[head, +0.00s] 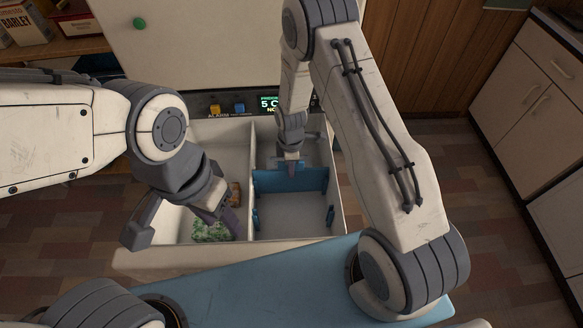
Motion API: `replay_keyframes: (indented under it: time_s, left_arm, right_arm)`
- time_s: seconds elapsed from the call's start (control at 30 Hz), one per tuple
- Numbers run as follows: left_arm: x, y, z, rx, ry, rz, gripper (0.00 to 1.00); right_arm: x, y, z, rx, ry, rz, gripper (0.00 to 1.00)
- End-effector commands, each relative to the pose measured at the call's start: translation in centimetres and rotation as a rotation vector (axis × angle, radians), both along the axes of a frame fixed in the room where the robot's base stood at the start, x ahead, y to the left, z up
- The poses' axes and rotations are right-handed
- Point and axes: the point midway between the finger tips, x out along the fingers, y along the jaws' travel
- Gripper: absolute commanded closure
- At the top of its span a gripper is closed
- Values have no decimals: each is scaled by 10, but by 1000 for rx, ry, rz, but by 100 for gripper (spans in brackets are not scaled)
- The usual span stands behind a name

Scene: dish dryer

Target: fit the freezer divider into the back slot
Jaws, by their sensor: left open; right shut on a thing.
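The blue freezer divider (308,181) stands upright across the right compartment of the open white freezer drawer (338,190), towards the back. My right gripper (291,167) is shut on its upper edge, left of its middle. The divider spans nearly from the centre wall to the right wall. I cannot tell whether its ends sit in a slot; the back slot is not distinguishable. A pair of blue slot rails shows nearer the front, one left (256,217) and one right (329,215). My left gripper (182,232) is open over the left compartment.
Green food (212,230) and a brown item (235,193) lie in the left compartment, beside my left gripper. The front of the right compartment is empty. The freezer's control panel (230,106) with a lit display is behind the drawer. Cabinets (540,80) stand at right.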

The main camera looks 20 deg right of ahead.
Motion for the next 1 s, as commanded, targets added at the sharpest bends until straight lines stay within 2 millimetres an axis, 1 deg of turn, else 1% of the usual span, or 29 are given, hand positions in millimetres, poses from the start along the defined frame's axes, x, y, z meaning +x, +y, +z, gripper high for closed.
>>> replay_keyframes:
  time_s: [0.57,0.6,0.63,0.67,1.0]
  left_arm:
    - [0,0,-10,0,0,0,50]
    - [0,0,-9,0,0,0,50]
    - [0,0,-9,0,0,0,50]
    - [0,0,-9,0,0,0,50]
    - [0,0,-9,0,0,0,50]
  right_arm:
    - [0,0,-15,0,0,0,100]
    - [0,0,-14,0,0,0,72]
    - [0,0,-14,0,0,0,61]
    - [0,0,-14,0,0,0,53]
    - [0,0,-11,0,-1,0,53]
